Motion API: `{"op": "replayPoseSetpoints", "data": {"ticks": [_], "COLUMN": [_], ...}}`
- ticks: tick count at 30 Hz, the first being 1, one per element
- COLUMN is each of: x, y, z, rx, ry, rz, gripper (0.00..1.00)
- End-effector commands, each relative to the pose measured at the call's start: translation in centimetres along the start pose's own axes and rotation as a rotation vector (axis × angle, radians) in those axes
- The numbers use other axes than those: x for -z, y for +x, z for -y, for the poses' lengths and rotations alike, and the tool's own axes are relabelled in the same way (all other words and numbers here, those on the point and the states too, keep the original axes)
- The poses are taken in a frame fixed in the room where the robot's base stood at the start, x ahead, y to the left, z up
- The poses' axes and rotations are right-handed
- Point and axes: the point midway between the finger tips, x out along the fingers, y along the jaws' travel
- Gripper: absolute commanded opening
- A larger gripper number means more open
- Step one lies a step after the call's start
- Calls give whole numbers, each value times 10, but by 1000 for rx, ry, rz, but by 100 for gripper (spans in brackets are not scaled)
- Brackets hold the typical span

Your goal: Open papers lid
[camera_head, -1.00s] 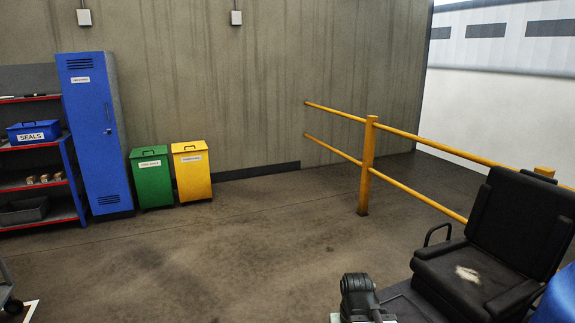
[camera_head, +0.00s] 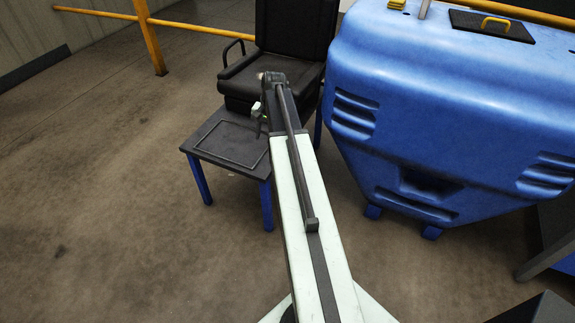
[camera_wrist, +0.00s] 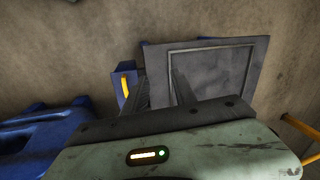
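No lid marked as papers can be read in either view. A black lid or plate with a yellow handle (camera_head: 492,25) lies flat on top of the blue machine body (camera_head: 450,95) in the head view. In the wrist view a small blue box (camera_wrist: 122,75) with a yellow handle (camera_wrist: 125,86) stands beside a grey plate (camera_wrist: 208,72); I cannot tell whether it is the papers box. My gripper (camera_wrist: 160,78) shows two dark fingers apart with nothing seen between them. In the head view my gripper (camera_head: 262,112) is small, above the platform in front of the seat.
A black seat (camera_head: 290,40) stands behind a dark platform (camera_head: 228,142) with blue legs. A yellow railing (camera_head: 150,35) runs behind. The floor at the left is clear. The blue machine body fills the right side.

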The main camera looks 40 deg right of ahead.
Motion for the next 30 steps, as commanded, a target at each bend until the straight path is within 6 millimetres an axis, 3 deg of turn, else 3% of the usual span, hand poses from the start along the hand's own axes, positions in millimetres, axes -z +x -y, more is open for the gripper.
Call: {"op": "replayPoseSetpoints", "data": {"ticks": [1, 3, 6, 14, 25, 30], "x": [22, 35, 44, 46, 47, 47], "y": [18, 20, 18, 21, 82, 95], "z": [-37, -72, -97, -102, -102, -101], "rx": [0, 0, 0, -1, -1, -1], "ry": [53, 103, 139, 144, 143, 142], "rz": [-10, -20, -27, -29, -29, -29], "gripper": [33, 33, 33, 33, 33, 33]}}
